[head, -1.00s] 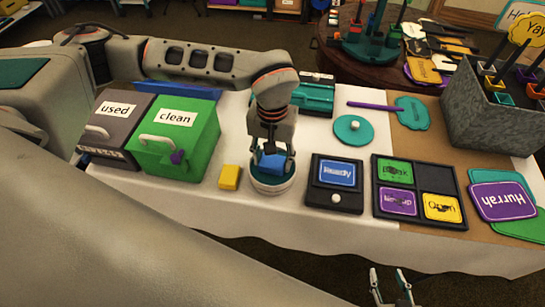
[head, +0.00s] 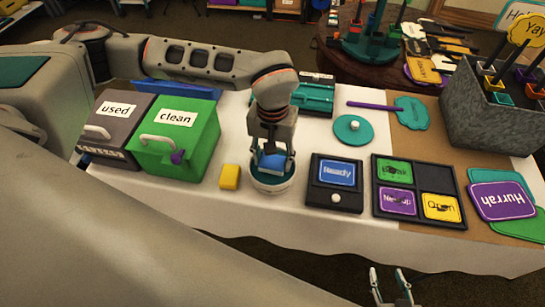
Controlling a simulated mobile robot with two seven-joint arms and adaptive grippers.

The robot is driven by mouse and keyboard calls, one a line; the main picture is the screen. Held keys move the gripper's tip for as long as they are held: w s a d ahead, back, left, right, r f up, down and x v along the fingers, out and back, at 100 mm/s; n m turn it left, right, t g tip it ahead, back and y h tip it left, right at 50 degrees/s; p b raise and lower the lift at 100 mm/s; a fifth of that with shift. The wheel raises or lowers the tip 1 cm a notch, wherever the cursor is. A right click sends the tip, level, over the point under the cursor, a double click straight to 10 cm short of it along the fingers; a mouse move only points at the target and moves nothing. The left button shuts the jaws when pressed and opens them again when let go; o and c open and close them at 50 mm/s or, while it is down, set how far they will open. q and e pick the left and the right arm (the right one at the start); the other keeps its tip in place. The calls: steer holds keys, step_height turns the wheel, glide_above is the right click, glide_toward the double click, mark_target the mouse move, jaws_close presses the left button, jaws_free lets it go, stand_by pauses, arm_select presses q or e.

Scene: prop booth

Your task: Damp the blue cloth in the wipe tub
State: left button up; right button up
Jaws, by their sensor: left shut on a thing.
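The blue cloth (head: 272,161) is between the fingers of my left gripper (head: 272,158), which is shut on it. The gripper points down over the round white wipe tub (head: 272,184), and the cloth is at the tub's opening. The tub's inside is mostly hidden by the cloth and fingers, so I cannot tell how deep the cloth sits. A teal lid with a white knob (head: 353,129) lies on the table to the right. My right gripper (head: 390,275) is empty and open, low in the picture in front of the table.
A yellow block (head: 230,177) sits just left of the tub. Further left are a green "clean" box (head: 177,138) and a grey "used" box (head: 117,127). A black "Ready" board (head: 335,196) and a card tray (head: 416,216) stand to the right. A teal rack (head: 315,98) is behind.

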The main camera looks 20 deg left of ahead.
arm_select(q)
steer(key=shift+r+p, duration=1.45)
steer(key=shift+r, duration=0.7)
steer(key=shift+r+p, duration=0.9)
steer(key=shift+r, duration=0.45)
